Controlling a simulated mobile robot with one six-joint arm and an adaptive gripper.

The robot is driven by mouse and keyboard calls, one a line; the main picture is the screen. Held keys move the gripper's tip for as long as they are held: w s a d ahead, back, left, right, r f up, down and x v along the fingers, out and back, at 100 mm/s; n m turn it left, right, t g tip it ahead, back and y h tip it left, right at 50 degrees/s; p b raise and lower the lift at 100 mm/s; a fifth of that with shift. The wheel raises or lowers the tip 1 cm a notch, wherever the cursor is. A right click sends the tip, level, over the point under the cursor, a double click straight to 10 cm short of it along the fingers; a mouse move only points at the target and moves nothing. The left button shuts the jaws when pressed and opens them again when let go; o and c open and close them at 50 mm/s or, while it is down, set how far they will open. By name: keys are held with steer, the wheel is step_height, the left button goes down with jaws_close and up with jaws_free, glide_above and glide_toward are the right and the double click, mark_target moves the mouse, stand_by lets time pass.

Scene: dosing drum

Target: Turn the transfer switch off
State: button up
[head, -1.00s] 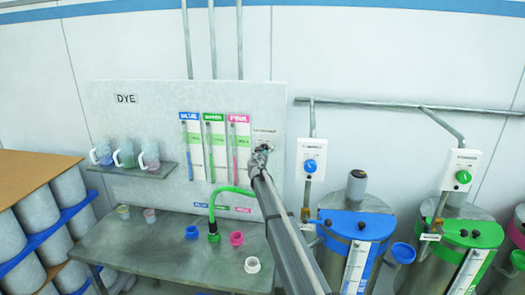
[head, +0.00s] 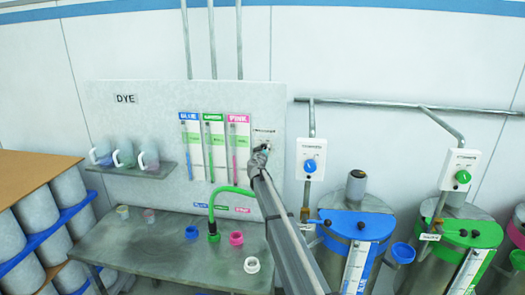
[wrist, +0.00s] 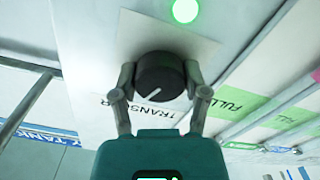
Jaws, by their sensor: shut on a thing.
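The transfer switch (wrist: 160,77) is a round black knob with a white pointer line, on a pale plate lettered "TRANS...", the rest of the word being covered. A lit green lamp (wrist: 185,10) sits on the panel by the knob. My gripper (wrist: 160,75) is shut on the knob, with one finger on each side of it. In the head view my gripper (head: 262,150) is at the right side of the dye panel (head: 150,110), and my arm hides the knob there.
Blue, green and pink gauges (head: 214,147) stand left of my gripper. A green hose (head: 232,189) arches over the metal table (head: 150,255), which holds several coloured caps. Boxes with a blue dial (head: 310,166) and a green dial (head: 462,177) hang right, above drums (head: 355,222).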

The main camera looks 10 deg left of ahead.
steer(key=n, duration=1)
steer(key=shift+n, duration=0.3)
stand_by(0.4)
steer(key=o, duration=1.1)
steer(key=shift+o, duration=0.2)
steer(key=s, duration=1.2)
steer(key=shift+a, duration=0.25)
